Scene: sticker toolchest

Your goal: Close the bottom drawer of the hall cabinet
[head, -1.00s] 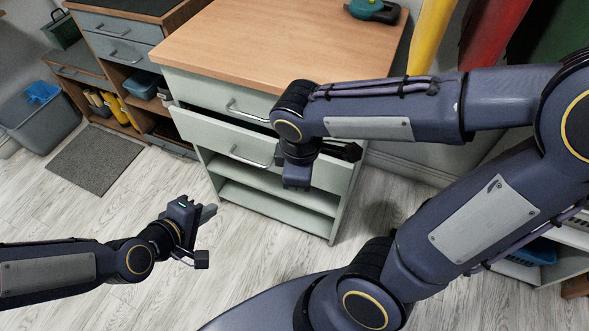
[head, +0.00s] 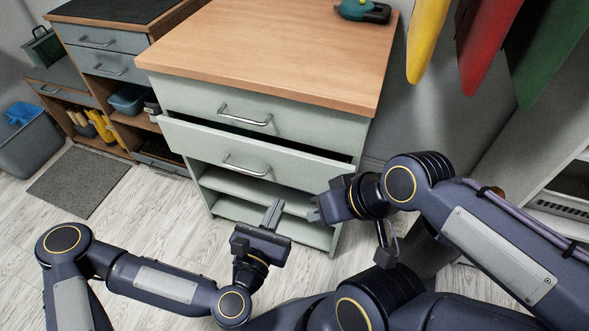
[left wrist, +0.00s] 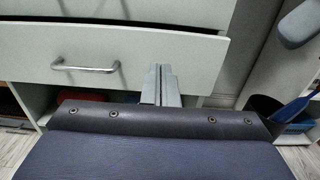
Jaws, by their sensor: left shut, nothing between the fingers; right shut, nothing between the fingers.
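The hall cabinet (head: 262,60) is pale green with a wooden top and two drawers above open shelves. Its bottom drawer (head: 300,170) stands partly out, with a dark gap above its front and a metal bar handle (head: 245,166). In the left wrist view the drawer front (left wrist: 195,62) and handle (left wrist: 85,67) are close ahead. My left gripper (head: 273,211) is shut and empty, below and right of the handle in the head view; its fingers (left wrist: 160,84) point at the drawer front. Contact cannot be told. My right gripper (head: 316,209) is shut and empty, close right of the left one.
The upper drawer (head: 200,97) looks flush. A teal tool (head: 362,11) lies on the cabinet top. Another cabinet (head: 90,62), a grey mat (head: 80,182) and a grey bin (head: 28,140) are at left. Yellow, red and green hanging things (head: 490,50) are at right.

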